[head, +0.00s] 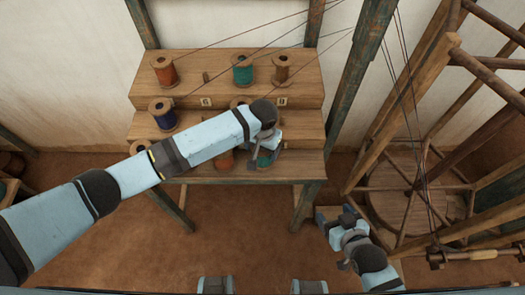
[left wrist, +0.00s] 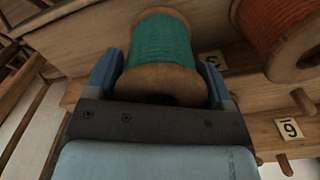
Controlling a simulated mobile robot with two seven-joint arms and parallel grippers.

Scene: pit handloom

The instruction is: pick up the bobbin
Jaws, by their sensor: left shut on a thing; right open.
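A bobbin wound with teal thread (left wrist: 162,42) sits between the two blue fingers of my left gripper (left wrist: 160,80) in the left wrist view. The fingers are shut on it, one on each side, and its wooden flange faces the camera. In the head view this teal bobbin (head: 265,160) is at the right of the lowest step of the rack, partly hidden by my left gripper (head: 264,152). I cannot tell whether it touches the step. My right gripper (head: 337,216) is open and empty, low to the right of the rack.
The stepped wooden rack (head: 190,60) holds other bobbins: orange (head: 164,72), another teal (head: 243,71), brown (head: 280,70) and blue (head: 162,115). An orange bobbin (left wrist: 278,35) stands close beside the held one. Threads run up from the rack. A wooden wheel frame (head: 405,195) stands at right.

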